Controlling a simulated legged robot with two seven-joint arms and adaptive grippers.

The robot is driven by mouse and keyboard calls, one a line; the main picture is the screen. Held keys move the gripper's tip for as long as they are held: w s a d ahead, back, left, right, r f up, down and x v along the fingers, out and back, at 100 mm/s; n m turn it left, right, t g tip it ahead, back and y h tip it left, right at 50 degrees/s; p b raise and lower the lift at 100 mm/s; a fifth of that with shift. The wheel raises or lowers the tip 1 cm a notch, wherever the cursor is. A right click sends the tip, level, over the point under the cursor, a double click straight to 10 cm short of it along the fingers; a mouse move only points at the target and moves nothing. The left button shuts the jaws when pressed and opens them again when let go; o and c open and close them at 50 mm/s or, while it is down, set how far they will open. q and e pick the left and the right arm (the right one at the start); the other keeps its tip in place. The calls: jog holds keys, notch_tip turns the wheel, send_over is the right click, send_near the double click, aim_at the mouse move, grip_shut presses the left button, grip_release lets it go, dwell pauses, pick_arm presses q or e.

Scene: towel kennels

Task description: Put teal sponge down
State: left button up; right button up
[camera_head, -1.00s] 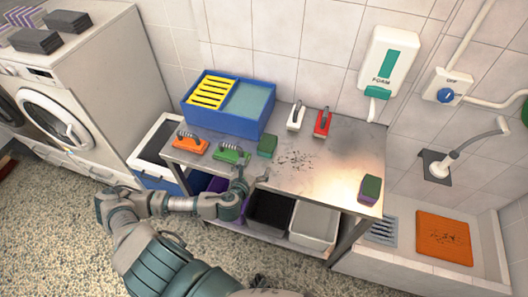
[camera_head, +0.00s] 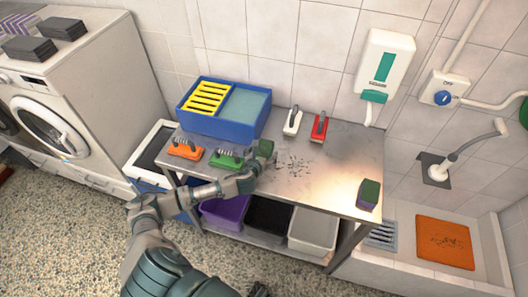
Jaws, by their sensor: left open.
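A small green to teal sponge (camera_head: 265,146) sits on the metal table, right of the green-handled brush (camera_head: 226,158). My left gripper (camera_head: 261,160) is at the near side of this sponge with its jaws open. It hides the sponge's lower part, and I cannot tell whether the fingers touch it.
The metal table (camera_head: 330,180) has dark specks and free room at its middle. A blue tub (camera_head: 222,128) with a yellow grate stands at the back left. An orange brush (camera_head: 186,150), white brush (camera_head: 292,122) and red brush (camera_head: 319,127) lie there. Bins (camera_head: 314,228) stand below.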

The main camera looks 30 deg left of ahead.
pick_arm(q)
jog(key=shift+x, duration=0.8)
jog(key=shift+a, duration=0.1)
jog(key=c, duration=0.9)
